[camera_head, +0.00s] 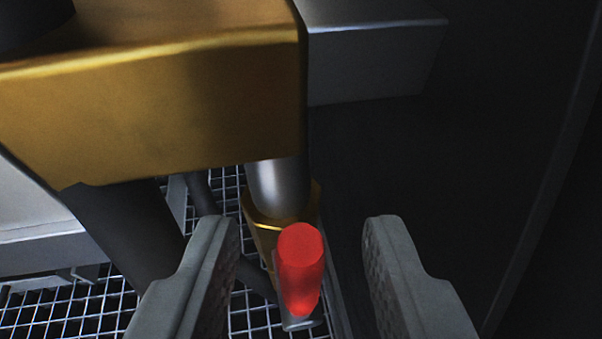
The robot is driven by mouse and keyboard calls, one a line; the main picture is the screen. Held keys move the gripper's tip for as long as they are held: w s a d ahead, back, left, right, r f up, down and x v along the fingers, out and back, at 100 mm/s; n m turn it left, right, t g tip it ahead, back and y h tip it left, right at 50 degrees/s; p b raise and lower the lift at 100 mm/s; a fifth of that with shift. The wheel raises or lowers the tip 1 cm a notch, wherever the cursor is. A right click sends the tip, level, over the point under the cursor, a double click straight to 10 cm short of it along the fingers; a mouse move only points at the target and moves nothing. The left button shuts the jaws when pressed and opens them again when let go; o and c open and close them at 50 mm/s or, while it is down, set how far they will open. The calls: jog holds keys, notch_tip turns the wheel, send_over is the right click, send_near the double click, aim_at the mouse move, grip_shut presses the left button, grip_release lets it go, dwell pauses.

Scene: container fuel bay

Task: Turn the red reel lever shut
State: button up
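The red lever (301,268) shows low in the middle of the view, its round end toward the camera. It sits below a silver pipe (278,185) with a brass-coloured hex fitting (262,232). My gripper (303,235) is open, one grey finger left of the lever and one right of it. Both fingers look apart from the lever, with a wider gap on the right side. I cannot tell how deep the lever lies between the fingers.
A large brass-coloured block (160,100) fills the upper left, close above the left finger. A grey box (375,50) is at the top. A metal grating (65,305) lies below. A dark wall stands on the right, with free room before it.

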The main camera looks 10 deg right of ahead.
jog(key=shift+x, duration=0.8)
grip_shut()
